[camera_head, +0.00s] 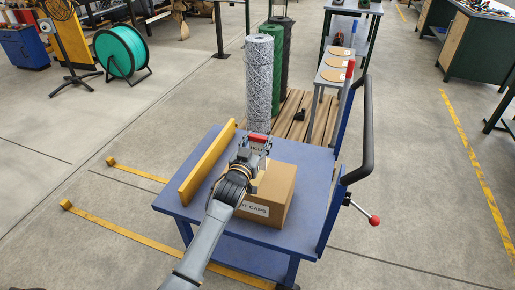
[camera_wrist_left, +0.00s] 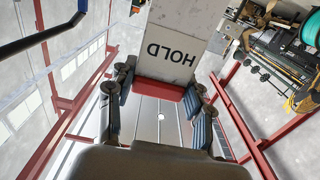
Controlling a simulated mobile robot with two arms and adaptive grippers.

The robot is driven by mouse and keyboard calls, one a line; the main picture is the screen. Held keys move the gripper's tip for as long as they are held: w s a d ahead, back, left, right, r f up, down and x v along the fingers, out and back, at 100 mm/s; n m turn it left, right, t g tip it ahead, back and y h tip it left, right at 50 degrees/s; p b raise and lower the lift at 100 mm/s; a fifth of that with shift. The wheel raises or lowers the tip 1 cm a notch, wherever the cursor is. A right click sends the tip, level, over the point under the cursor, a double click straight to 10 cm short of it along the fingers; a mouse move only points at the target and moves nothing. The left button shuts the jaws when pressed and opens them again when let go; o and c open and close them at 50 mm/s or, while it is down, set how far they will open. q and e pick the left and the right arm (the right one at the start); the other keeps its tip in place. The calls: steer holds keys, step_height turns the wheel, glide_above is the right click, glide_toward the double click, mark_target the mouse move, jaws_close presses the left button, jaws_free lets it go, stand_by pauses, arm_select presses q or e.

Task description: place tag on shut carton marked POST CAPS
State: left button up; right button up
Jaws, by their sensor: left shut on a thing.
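The cardboard carton (camera_head: 275,185) stands on the blue cart top, its lid shut. A white label on its near face reads "ST CAPS"; my left arm hides its start. My left gripper (camera_head: 254,150) is shut on a tag and overlaps the carton's far left part; I cannot tell the height between them. The tag (camera_head: 260,137) shows as a small red piece at the fingertips. In the left wrist view the tag (camera_wrist_left: 165,69) is a pale grey plate reading "HOLD" upside down, with a red end between the fingers. My right gripper is not in view.
The blue cart (camera_head: 310,225) has a yellow bar (camera_head: 208,163) along its left side and a black push handle (camera_head: 367,130) at right. Mesh rolls (camera_head: 259,82) stand on a wooden pallet behind. Yellow straps (camera_head: 150,245) lie on the floor at left.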

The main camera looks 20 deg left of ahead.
mark_target(258, 153)
arm_select(q)
step_height(258, 153, down, 2)
steer(key=shift+f, duration=0.2)
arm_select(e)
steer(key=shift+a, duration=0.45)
arm_select(q)
steer(key=shift+s, duration=0.1)
steer(key=shift+f, duration=0.15)
steer(key=o, duration=1)
steer(key=shift+o, duration=0.2)
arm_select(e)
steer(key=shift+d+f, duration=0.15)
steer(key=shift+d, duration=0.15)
